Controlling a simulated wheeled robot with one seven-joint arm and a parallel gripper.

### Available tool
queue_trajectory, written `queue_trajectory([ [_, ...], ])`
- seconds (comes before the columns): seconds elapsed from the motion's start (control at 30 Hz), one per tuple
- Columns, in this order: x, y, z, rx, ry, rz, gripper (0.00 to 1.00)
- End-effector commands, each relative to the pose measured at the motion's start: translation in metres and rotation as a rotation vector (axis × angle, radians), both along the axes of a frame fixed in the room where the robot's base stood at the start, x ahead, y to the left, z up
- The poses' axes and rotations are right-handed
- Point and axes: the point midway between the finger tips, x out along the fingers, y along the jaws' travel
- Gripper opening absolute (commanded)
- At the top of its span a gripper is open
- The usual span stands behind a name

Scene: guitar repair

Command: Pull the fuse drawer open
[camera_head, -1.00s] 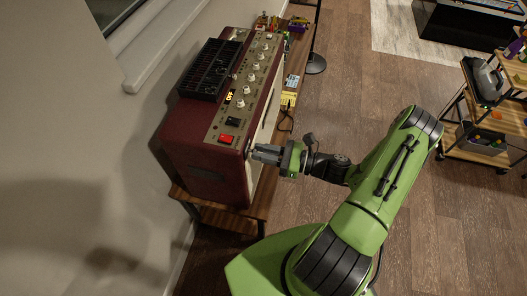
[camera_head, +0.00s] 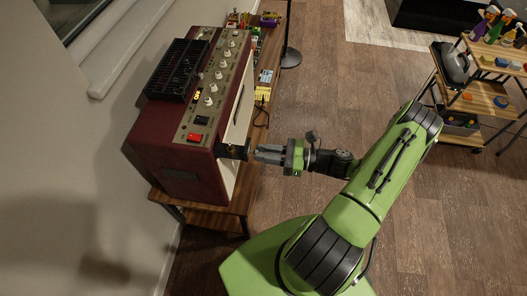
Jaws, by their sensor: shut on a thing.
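The dark red amplifier (camera_head: 182,150) stands on a low wooden bench in the head view. The fuse drawer (camera_head: 233,151) shows as a small dark block sticking out of its front face, near the lower corner beside the red switch. My gripper (camera_head: 257,154) is level with the drawer, on its right, with its grey fingers pointing left. It is shut on the drawer's outer end. The fingertips and the exact grip are too small to see clearly.
A black ribbed unit (camera_head: 179,69) lies on top of the amplifier. Small coloured items, including a yellow box (camera_head: 262,93), lie farther along the bench. A wheeled shelf cart (camera_head: 483,100) stands at the right. The wooden floor (camera_head: 345,95) between is clear.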

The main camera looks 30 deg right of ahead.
Motion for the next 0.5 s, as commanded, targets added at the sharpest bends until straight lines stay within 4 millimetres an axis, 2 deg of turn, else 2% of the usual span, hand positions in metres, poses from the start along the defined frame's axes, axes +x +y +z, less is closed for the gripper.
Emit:
queue_trajectory([
  [0.03, -0.0006, -0.0019, -0.0012, -0.004, 0.003, -0.004, 0.25],
  [0.17, -0.0005, -0.0015, -0.001, -0.003, 0.002, -0.003, 0.45],
  [0.5, -0.0002, -0.0007, -0.0007, -0.002, 0.001, -0.002, 0.45],
])
